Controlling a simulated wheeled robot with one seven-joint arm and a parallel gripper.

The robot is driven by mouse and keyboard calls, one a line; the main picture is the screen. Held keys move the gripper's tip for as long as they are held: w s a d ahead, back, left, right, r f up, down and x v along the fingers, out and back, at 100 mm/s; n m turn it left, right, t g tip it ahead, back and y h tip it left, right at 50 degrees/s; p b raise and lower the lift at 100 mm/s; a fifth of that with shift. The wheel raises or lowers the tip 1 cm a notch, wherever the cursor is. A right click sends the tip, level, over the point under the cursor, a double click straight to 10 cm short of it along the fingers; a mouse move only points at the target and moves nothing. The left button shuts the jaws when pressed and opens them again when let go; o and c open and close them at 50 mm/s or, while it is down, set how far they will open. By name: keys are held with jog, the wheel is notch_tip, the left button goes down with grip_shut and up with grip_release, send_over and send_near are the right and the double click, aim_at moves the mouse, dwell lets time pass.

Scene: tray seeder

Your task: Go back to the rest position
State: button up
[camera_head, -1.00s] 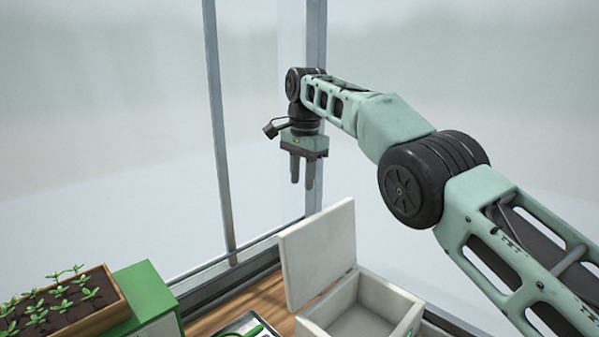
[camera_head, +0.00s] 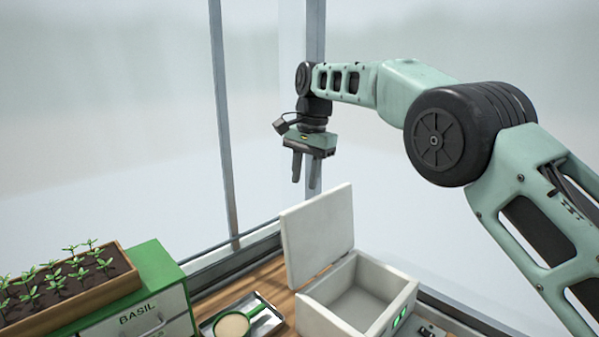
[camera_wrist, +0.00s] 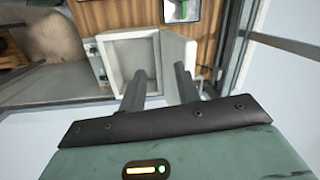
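My gripper (camera_head: 306,170) hangs pointing down from my bent arm, in the air above and behind the open white box. Its two dark fingers are apart with nothing between them. In the wrist view the fingers of my gripper (camera_wrist: 172,85) also stand apart and empty, with the white box (camera_wrist: 103,50) beyond them.
The white box (camera_head: 312,306) stands on the wooden bench (camera_head: 276,279) with its lid up. To its left are a metal tray (camera_head: 208,326) with a green-handled scoop (camera_head: 249,311), a green BASIL drawer unit (camera_head: 158,262) and a seedling tray (camera_head: 98,295). Window posts (camera_head: 222,120) rise behind.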

jog(key=s+d+f+n+b, duration=0.2)
jog(key=s+f+n+b, duration=0.4)
jog(key=s, duration=0.7)
jog(key=s+d+f+n+b, duration=0.1)
jog(key=s+f+n+b, duration=0.45)
jog(key=s, duration=0.75)
jog(key=s+d+f+n+b, duration=0.1)
jog(key=s+d+f, duration=0.4)
jog(key=s, duration=0.3)
jog(key=s+d+f+n+b, duration=0.1)
jog(key=s+d+f+n, duration=0.1)
jog(key=s+d+f, duration=0.3)
jog(key=s+f, duration=0.3)
jog(key=s, duration=0.1)
jog(key=shift+h+b, duration=0.3)
jog(key=shift+b, duration=0.05)
